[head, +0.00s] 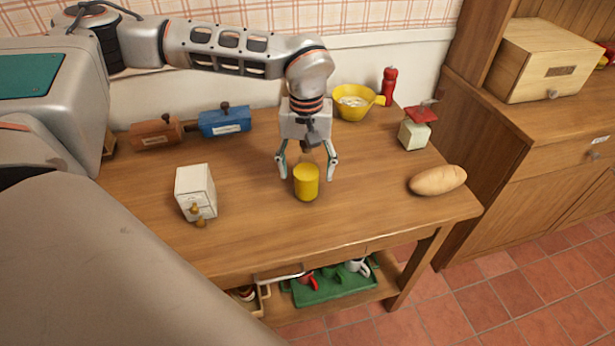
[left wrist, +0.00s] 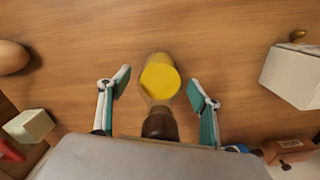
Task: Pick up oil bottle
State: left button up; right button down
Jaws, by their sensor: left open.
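The oil bottle (head: 306,183) is a yellow cylinder standing on the wooden table, near the middle. In the left wrist view the bottle (left wrist: 160,80) shows bright yellow, with a dark brown top towards the gripper. My left gripper (head: 307,172) points down just behind and above the bottle in the head view. It is open and empty. In the left wrist view its fingers (left wrist: 160,88) are spread, one on each side of the bottle, with clear gaps. The bottle's upper part is partly hidden by the gripper in the head view. My right gripper is not in view.
On the table (head: 250,245) are a white drawer box (head: 194,190), a blue box (head: 225,122), a brown box (head: 155,134), a yellow bowl (head: 352,112), a red mill (head: 388,86), a red-topped cream box (head: 414,134) and a bread loaf (head: 438,180). The table is clear around the bottle.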

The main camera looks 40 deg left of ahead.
pick_arm(q)
jog(key=shift+f, duration=0.25)
jog(key=shift+r, duration=0.1)
jog(key=c, duration=1.4)
jog(key=shift+c, duration=0.2)
